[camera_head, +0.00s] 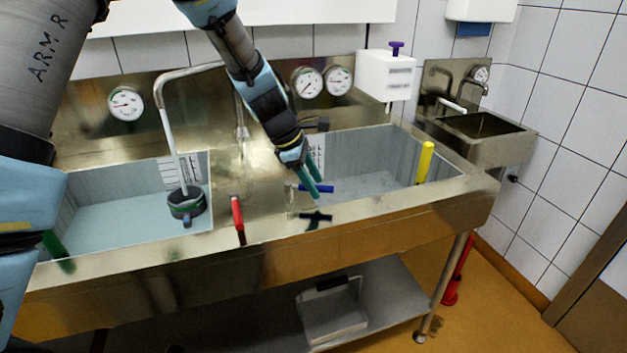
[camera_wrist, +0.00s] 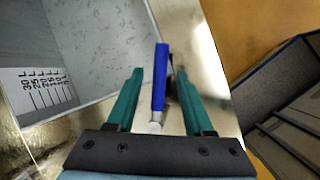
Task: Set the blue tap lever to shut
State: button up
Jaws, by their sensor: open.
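The blue tap lever (camera_head: 322,188) is at the front of the right basin, lying roughly sideways in the head view. In the wrist view the blue lever (camera_wrist: 160,78) runs lengthwise between the two teal fingers, with a pale round piece at its near end. My gripper (camera_head: 316,190) reaches down at the lever from above, its fingers pointing down. The wrist view shows my gripper (camera_wrist: 160,72) open, one finger on each side of the lever, with small gaps visible. The fingers partly hide the lever in the head view.
A red lever (camera_head: 238,218) stands left of the blue one on the steel rim. The right basin (camera_head: 370,158) has a yellow upright (camera_head: 425,162). The left basin (camera_head: 120,213) holds a dark ring-shaped item (camera_head: 187,204) under the bent pipe (camera_head: 165,105). Gauges line the back panel.

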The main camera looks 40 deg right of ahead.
grip_shut()
dwell(1.3)
